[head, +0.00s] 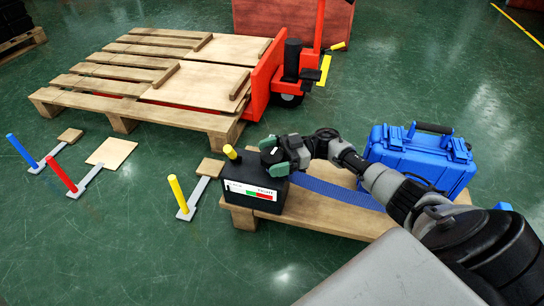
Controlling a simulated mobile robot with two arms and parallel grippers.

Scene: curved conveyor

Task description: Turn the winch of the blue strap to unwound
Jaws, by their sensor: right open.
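A black winch box (245,190) stands on the left end of a low wooden platform (330,222). A yellow knob (231,152) rises from the box's top left. Its front has a white, green and red label (251,190), too small to read surely. The blue strap (340,192) runs flat from the box to the right, partly under my right arm. My right gripper (284,154) is open above the box's right part, right of the yellow knob and apart from it. Whether its fingers touch the box top cannot be told. My left gripper is not in view.
A blue case (420,158) stands on the platform's right, close behind my right arm. Yellow (179,195), red (63,173) and blue (22,150) upright levers stand on the floor at left. A large pallet (150,75) with a red pallet jack (268,75) lies behind.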

